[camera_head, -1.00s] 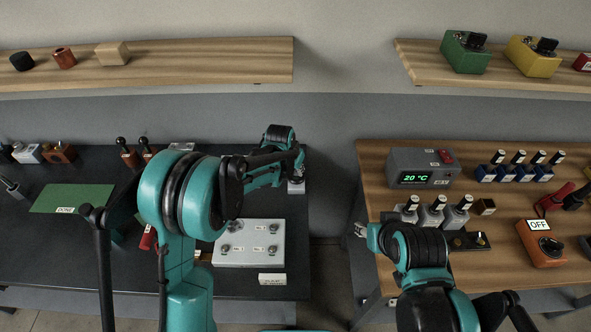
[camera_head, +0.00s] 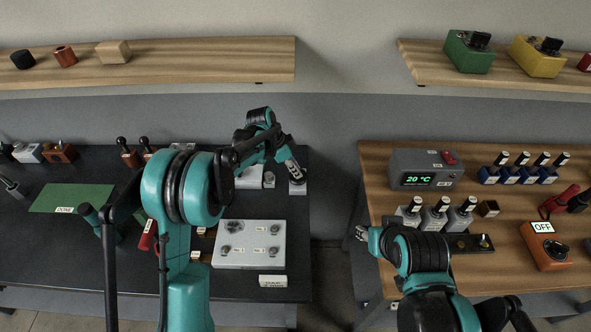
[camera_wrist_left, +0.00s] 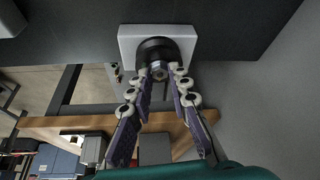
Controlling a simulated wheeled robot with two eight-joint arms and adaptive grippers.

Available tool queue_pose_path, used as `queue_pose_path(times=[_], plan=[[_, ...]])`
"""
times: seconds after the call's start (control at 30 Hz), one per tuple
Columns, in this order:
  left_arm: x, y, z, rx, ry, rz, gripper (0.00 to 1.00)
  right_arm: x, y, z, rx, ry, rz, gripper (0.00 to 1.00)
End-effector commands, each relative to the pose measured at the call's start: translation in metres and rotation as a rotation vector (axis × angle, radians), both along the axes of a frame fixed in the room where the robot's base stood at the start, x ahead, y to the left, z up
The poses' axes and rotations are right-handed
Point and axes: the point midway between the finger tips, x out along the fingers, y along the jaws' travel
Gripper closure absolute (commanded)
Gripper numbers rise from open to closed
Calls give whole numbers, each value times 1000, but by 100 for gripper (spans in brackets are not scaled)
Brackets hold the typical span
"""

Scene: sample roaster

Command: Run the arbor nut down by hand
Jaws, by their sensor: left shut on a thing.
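A small metal nut (camera_wrist_left: 160,73) sits at the centre of a round black hub on a pale square block (camera_wrist_left: 129,44) in the left wrist view. My left gripper (camera_wrist_left: 161,72) has its two fingers closed around the nut from both sides. In the head view my left gripper (camera_head: 296,174) reaches down to the pale block (camera_head: 297,188) at the right edge of the dark bench; the nut is too small to make out there. My right gripper (camera_head: 363,234) shows only in part beside the wooden table's left edge, and its jaws are unclear.
A pale plate with several knobs (camera_head: 250,244) lies on the dark bench near a green mat (camera_head: 72,198). A grey box reading 20 °C (camera_head: 425,170), several bottles and an orange OFF box (camera_head: 549,245) stand on the wooden table. A gap separates the two tables.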

Motion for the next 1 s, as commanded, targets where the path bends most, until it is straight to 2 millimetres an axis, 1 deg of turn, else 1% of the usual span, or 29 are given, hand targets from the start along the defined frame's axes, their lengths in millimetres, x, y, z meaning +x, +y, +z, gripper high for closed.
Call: queue_pose_path(times=[0.2,0.5,0.73,1.0], plan=[[3,1,0,1,0,-193,100,0,0,0,0,0,0,60],[4,1,0,1,0,-399,100,0,0,1,0,0,0,60],[5,1,0,1,-1,-485,100,0,0,1,0,0,0,60],[5,0,-1,2,-1,-516,100,0,0,1,0,0,0,60]])
